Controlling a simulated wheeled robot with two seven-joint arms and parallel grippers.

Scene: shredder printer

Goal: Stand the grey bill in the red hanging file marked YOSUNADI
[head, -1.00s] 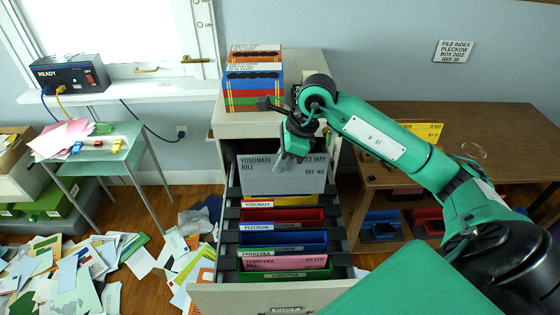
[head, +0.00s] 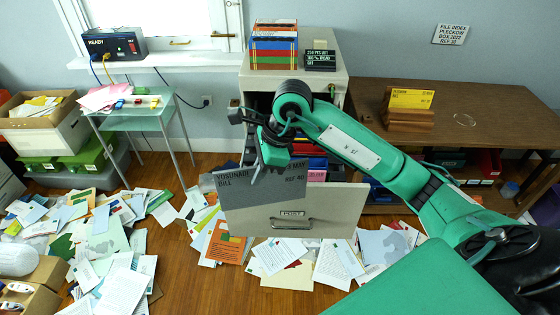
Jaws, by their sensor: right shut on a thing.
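The grey bill (head: 235,190), printed YOSUNADI BILL and REF 40, is held upright and slightly tilted by my right gripper (head: 266,165). The gripper is shut on its top edge. The bill overlaps the upper left of the drawer front (head: 335,215) in the picture; I cannot tell whether it touches it. Behind the bill and my right arm, only strips of hanging files show in the drawer, including a red strip (head: 318,162). The YOSUNADI label on the red file is hidden. My left gripper is not in view.
The cabinet top (head: 332,80) holds a stack of coloured files (head: 275,48) and a dark sign. A wooden desk (head: 480,110) on the right carries a yellow bill (head: 411,98). A glass side table (head: 135,118) stands left. Papers (head: 110,235) cover much of the floor.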

